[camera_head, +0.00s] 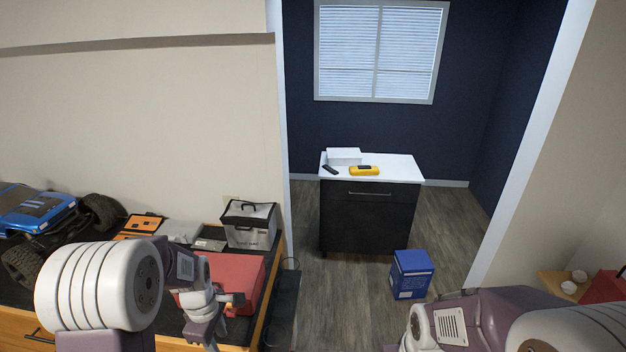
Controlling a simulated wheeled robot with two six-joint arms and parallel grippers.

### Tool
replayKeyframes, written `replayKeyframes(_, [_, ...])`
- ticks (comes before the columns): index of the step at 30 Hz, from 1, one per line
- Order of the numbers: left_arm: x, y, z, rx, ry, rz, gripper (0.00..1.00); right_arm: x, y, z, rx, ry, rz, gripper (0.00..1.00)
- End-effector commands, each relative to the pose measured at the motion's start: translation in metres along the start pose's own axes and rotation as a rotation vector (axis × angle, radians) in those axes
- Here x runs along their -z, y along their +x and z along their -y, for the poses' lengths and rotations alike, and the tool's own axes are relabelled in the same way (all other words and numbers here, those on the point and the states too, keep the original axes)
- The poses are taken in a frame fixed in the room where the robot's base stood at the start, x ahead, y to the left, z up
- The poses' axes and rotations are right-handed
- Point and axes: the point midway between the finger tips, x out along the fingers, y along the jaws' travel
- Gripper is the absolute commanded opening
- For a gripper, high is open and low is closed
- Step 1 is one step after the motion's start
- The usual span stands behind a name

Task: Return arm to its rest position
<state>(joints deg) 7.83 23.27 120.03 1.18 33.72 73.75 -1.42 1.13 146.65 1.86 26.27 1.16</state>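My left arm comes in from the lower left and reaches over the workbench (170,328). My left gripper (232,301) is small in view, in front of or over a red box (247,268) on the bench. I cannot tell whether it touches the box, nor whether its fingers are open or shut. My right arm shows at the lower right as purple and white links, folded low. Its gripper is out of view.
On the bench are a blue RC crawler (36,209), an orange case (140,225) and a white-and-black box (248,228). Beyond the doorway stand a black cabinet (368,218) with a yellow device (364,170) and a blue box (411,274) on the floor.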

Motion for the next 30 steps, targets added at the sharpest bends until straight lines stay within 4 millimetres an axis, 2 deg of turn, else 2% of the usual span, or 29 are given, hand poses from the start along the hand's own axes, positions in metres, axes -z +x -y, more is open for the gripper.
replayKeyframes(1, [-0.004, 0.019, 0.002, -0.008, 0.01, -0.001, 0.33, -0.003, 0.023, 0.0, 0.0, 0.0, 0.0, 0.51])
replayKeyframes(8, [-0.025, 0.064, 0.017, -0.039, 0.108, -0.006, 0.33, -0.009, 0.086, -0.002, 0.0, 0.0, 0.0, 0.51])
replayKeyframes(14, [-0.049, 0.12, 0.048, -0.065, 0.419, -0.015, 0.33, -0.017, 0.157, -0.003, 0.0, 0.0, 0.001, 0.51])
replayKeyframes(17, [-0.059, 0.147, 0.071, -0.07, 0.677, -0.022, 0.33, -0.02, 0.186, -0.004, 0.0, 0.0, 0.001, 0.51])
replayKeyframes(18, [-0.062, 0.151, 0.08, -0.069, 0.782, -0.025, 0.33, -0.02, 0.19, -0.004, 0.0, 0.0, 0.001, 0.51])
replayKeyframes(23, [-0.065, 0.15, 0.105, -0.045, 1.132, -0.021, 0.33, -0.019, 0.18, -0.004, 0.0, 0.0, 0.0, 0.51])
replayKeyframes(27, [-0.066, 0.152, 0.106, -0.046, 1.343, -0.028, 0.33, -0.019, 0.179, -0.004, 0.0, 0.0, 0.0, 0.51])
replayKeyframes(30, [-0.065, 0.151, 0.105, -0.047, 1.411, -0.032, 0.33, -0.019, 0.179, -0.004, 0.0, 0.0, 0.0, 0.51])
